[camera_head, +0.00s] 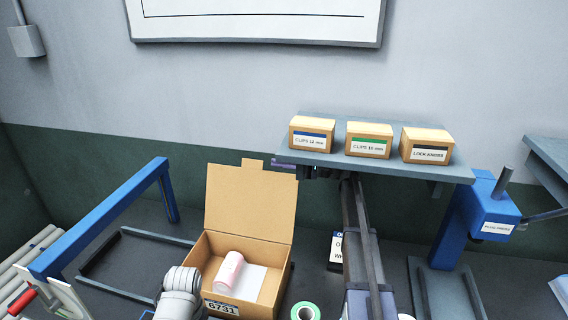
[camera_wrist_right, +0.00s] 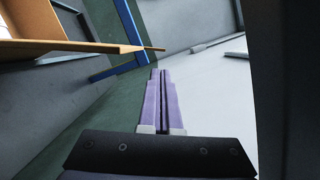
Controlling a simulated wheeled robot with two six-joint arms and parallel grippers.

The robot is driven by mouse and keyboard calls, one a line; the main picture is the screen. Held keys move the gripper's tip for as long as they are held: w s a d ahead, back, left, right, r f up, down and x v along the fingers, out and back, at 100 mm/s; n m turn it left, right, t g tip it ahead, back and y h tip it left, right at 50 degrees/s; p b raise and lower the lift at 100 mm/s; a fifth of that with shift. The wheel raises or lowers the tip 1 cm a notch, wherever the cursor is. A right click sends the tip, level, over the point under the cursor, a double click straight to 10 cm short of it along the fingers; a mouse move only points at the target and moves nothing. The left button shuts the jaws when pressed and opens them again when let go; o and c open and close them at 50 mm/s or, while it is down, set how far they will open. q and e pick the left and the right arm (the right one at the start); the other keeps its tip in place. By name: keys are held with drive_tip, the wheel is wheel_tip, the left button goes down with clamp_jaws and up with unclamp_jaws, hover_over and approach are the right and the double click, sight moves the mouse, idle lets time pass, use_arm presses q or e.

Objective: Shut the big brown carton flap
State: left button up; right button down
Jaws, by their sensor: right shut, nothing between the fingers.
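The brown carton (camera_head: 286,283), labelled 6731, stands open on the bench. Its big flap (camera_head: 250,203) stands up at the back, leaning slightly backward, with a small tab (camera_head: 252,163) on its top edge. A pink roll (camera_head: 229,272) and a white sheet (camera_head: 252,279) lie inside the carton. My right gripper (camera_head: 273,163) is at the height of the flap's top edge, beside the tab on its right. In the right wrist view, its purple fingers (camera_wrist_right: 160,72) are shut and empty, and the flap (camera_wrist_right: 70,47) shows edge-on just beyond. I cannot tell whether they touch. My left gripper is out of view.
A shelf with several small boxes (camera_head: 369,140) is above and right of the carton, close to my right arm. A blue frame (camera_head: 105,217) stands at left, a blue press (camera_head: 480,215) at right. A green-edged roll (camera_head: 306,311) sits beside the carton.

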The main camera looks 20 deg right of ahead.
drive_tip(key=shift+x, duration=2.8)
drive_tip(key=shift+a, duration=0.1)
